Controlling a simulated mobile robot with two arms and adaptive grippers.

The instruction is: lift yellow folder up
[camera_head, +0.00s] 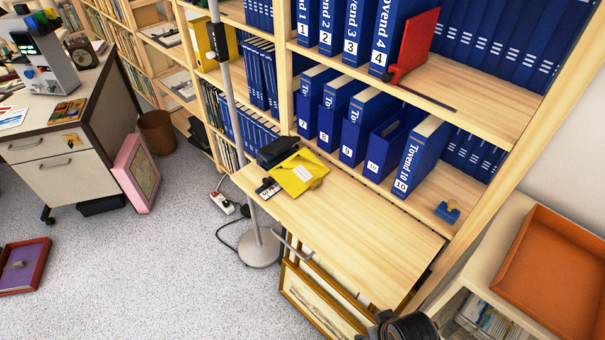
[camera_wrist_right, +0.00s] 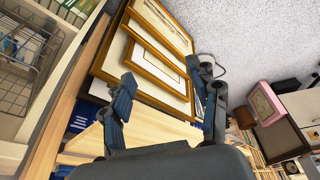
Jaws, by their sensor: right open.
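A yellow folder (camera_head: 300,172) with a white label lies at the far left end of the wooden pull-out shelf (camera_head: 370,235), beside a black box-like item. A dark part of my right arm shows at the bottom edge of the head view, well apart from the folder. In the right wrist view my right gripper (camera_wrist_right: 165,92) is open, its two fingers spread and nothing between them. The yellow folder cannot be made out in that view. My left gripper is not in view.
Framed prints (camera_head: 318,298) lean below the shelf; they also show in the wrist view (camera_wrist_right: 150,50). A lamp stand (camera_head: 232,120) rises beside the shelf's left end. Blue binders (camera_head: 425,155) fill the bookcase. An orange tray (camera_head: 550,270) sits at right. The shelf's middle is clear.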

